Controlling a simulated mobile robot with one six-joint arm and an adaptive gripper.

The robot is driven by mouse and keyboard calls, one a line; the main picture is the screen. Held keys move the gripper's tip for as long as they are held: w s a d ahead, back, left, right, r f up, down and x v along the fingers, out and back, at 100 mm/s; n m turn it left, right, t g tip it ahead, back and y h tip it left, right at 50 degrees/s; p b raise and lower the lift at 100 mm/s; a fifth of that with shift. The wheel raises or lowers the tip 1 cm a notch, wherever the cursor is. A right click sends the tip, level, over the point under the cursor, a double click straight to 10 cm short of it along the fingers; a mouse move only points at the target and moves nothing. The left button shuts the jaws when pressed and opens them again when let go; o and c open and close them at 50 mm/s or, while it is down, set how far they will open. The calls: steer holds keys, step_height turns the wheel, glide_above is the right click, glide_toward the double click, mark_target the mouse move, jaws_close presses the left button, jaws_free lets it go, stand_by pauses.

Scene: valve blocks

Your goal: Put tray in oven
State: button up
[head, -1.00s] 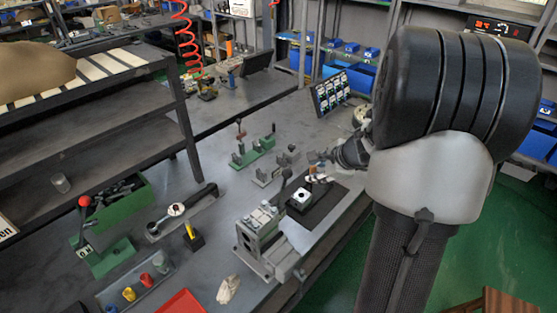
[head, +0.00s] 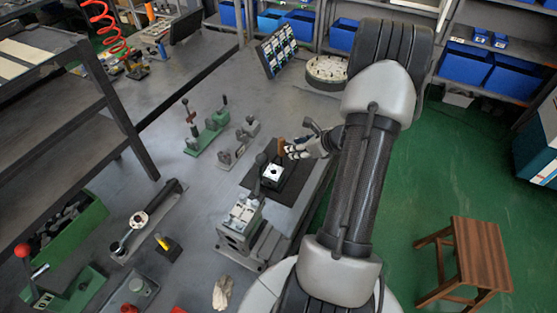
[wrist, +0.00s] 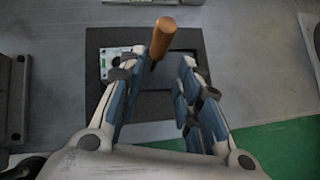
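My gripper (head: 290,150) hangs above the dark mat (head: 294,191) on the workbench, just beyond a small white-topped block (head: 271,174). In the wrist view my gripper (wrist: 163,66) is open, its fingers well apart. An orange-brown handle (wrist: 163,36) with a dark tip shows between and past the fingertips, narrower than the gap; no grip on it shows. The handle also shows beside the fingers in the head view (head: 281,146). The mat (wrist: 215,42) lies under the fingers. I cannot make out any oven or clear tray; a round pale holder (head: 327,72) stands at the bench's far end.
A grey clamp fixture (head: 240,223) stands just in front of the block. Green (head: 207,131) and grey lever fixtures stand left of the mat. A dark shelf rack (head: 105,95) blocks the left. A wooden stool (head: 466,262) stands on the green floor at right.

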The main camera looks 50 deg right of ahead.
mark_target(283, 152)
steer(key=b+x, duration=0.1)
steer(key=x, duration=0.8)
steer(key=shift+f+b, duration=0.1)
steer(key=shift+b, duration=0.3)
steer(key=b+x, duration=0.1)
steer(key=x, duration=0.4)
steer(key=shift+a, duration=0.2)
steer(key=shift+c, duration=0.3)
jaws_close()
